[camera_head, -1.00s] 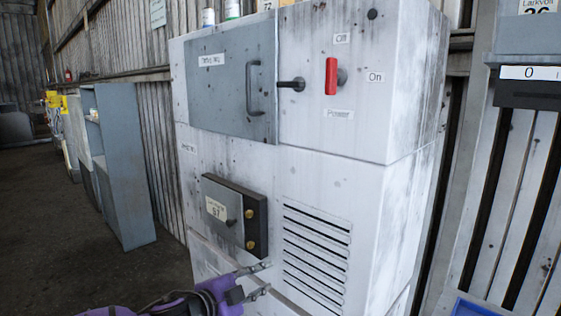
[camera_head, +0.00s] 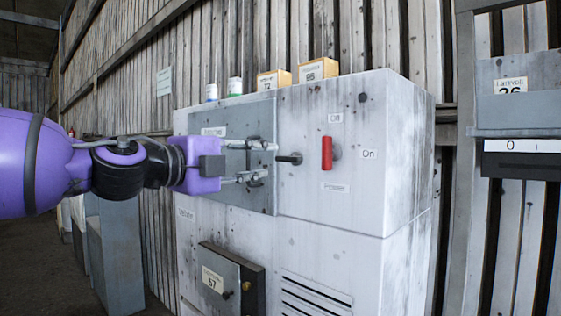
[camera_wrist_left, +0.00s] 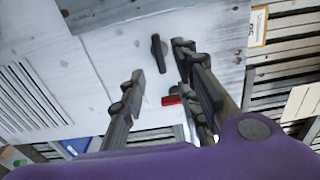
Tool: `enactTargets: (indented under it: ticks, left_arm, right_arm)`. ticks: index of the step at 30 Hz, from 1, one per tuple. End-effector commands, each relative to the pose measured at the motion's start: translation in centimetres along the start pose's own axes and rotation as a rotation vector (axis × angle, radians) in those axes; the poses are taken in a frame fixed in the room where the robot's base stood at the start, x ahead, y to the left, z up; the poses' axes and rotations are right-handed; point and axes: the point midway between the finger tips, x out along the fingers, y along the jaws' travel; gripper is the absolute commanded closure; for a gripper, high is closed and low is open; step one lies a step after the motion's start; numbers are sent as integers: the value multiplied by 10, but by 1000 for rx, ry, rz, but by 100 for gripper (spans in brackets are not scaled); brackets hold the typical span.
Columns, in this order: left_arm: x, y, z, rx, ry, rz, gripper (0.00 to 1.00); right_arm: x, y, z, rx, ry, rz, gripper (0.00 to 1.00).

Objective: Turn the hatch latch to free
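The hatch (camera_head: 225,196) is a grey panel at the upper left of the white housing front. Its bar handle is partly hidden behind my left gripper's fingers. The hatch latch (camera_head: 288,159) is a dark lever at the hatch's right edge, lying about level with its end pointing left. My left gripper (camera_head: 269,162) is in front of the hatch, just left of the latch, with its fingers spread one above the other. In the left wrist view the dark latch (camera_wrist_left: 157,50) shows between the open fingertips (camera_wrist_left: 160,63); contact cannot be told. My right gripper is not in view.
A small grey box (camera_head: 225,278) sticks out below the hatch, beside vent slots (camera_head: 312,295). Small boxes (camera_head: 318,69) and cans stand on top of the housing.

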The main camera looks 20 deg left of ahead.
Motion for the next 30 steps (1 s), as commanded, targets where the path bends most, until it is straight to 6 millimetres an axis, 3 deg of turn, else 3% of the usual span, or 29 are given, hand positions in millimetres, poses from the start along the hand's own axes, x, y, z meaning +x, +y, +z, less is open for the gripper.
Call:
enactTargets:
  ticks: [11, 18, 27, 30]
  left_arm:
    - [57, 13, 2, -5, -1, 15, 70]
    - [75, 6, 2, -2, -2, 6, 70]
    - [75, 0, 0, -1, -1, 0, 70]
    - [75, 1, 0, -1, -1, 0, 83]
  right_arm:
    - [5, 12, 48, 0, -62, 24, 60]
    - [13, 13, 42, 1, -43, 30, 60]
    - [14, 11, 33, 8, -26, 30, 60]
    - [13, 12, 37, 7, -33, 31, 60]
